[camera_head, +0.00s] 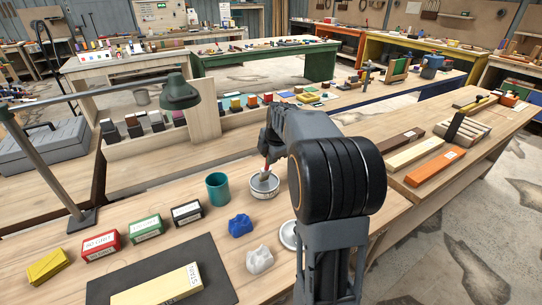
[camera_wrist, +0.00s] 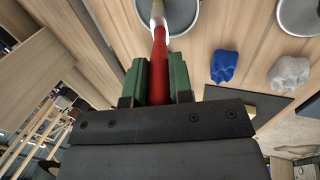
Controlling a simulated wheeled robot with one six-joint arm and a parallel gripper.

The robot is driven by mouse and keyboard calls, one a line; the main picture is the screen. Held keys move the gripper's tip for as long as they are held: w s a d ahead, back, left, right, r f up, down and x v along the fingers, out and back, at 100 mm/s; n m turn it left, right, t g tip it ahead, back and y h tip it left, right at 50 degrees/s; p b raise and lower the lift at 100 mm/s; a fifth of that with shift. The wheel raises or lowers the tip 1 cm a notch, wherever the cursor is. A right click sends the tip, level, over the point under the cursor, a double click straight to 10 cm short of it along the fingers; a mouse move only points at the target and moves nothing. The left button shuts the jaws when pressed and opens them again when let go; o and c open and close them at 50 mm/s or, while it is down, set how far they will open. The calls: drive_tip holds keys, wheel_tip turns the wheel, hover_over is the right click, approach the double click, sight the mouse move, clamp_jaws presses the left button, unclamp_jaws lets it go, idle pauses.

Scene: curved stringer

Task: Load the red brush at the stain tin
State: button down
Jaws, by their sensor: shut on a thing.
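My gripper (camera_wrist: 158,78) is shut on the red brush (camera_wrist: 158,52), its green-padded fingers on either side of the red handle. The brush points down, with a pale metal ferrule at its far end; its bristle tip is cut off in the wrist view. The tin's grey round top (camera_wrist: 187,16) lies behind the ferrule in the wrist view. I cannot tell whether the bristles touch it. My arm hides part of the gripper.
A second round tin or lid (camera_head: 287,236) stands nearer, partly behind my arm. A teal cup (camera_head: 217,188), a blue cloth (camera_head: 240,226) and a white cloth (camera_head: 259,260) lie around the tin. Labelled boxes, a dark mat (camera_head: 220,282) and a lamp are left.

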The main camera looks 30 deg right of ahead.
drive_tip(key=shift+f+b, duration=0.5)
drive_tip(key=shift+f, duration=0.1)
idle(1.4)
drive_tip(key=shift+r, duration=0.1)
drive_tip(key=shift+r+p, duration=2.45)
drive_tip(key=shift+r, duration=1.05)
